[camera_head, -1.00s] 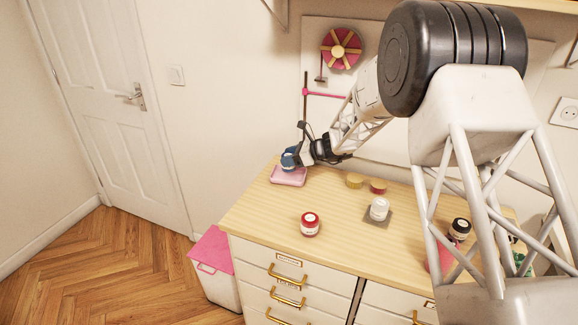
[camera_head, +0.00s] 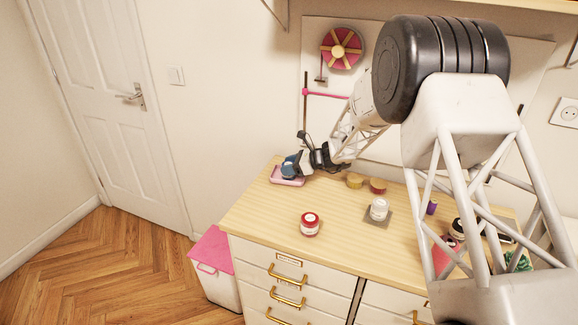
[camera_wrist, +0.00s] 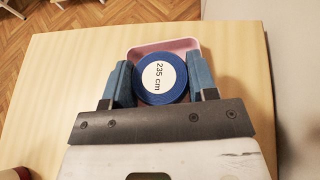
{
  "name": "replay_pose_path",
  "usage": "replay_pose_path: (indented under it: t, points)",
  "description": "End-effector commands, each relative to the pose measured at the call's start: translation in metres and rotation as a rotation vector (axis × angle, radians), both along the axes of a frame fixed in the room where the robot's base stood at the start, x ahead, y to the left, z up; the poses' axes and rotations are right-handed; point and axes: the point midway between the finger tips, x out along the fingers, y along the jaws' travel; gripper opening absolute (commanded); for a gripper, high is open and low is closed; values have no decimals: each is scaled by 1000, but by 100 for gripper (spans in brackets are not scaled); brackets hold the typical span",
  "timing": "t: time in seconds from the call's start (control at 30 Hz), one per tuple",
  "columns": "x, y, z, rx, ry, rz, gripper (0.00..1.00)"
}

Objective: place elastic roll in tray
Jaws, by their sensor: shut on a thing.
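The elastic roll (camera_wrist: 160,78) is a blue disc with a white label reading "235 cm". It also shows as a small blue shape at my gripper's tip in the head view (camera_head: 290,166). My gripper (camera_wrist: 161,84) is shut on it, with one blue finger on each side. The pink tray (camera_wrist: 187,46) lies at the table's far left corner, and its front edge shows in the head view (camera_head: 288,182). The roll is over the tray and hides much of its inside. I cannot tell whether the roll touches the tray's floor.
A red-lidded jar (camera_head: 310,224) stands nearer the front edge. A white jar (camera_head: 379,209) stands on a grey square. Yellow (camera_head: 354,181) and red (camera_head: 378,186) rolls lie near the back. The wooden top (camera_head: 262,221) is clear at the front left.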

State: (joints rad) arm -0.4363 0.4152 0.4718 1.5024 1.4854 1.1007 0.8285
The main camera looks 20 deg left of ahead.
Motion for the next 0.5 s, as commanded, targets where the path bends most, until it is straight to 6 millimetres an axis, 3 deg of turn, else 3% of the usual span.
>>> replay_pose_path:
  t: [0.03, 0.07, 0.2, 0.5]
  points:
    - [0, 0, -1, 0, 0, 0, 30]
    - [0, 0, -1, 0, 0, 0, 57]
    - [0, 0, -1, 0, 0, 0, 78]
    - [0, 0, 0, 0, 0, 0, 78]
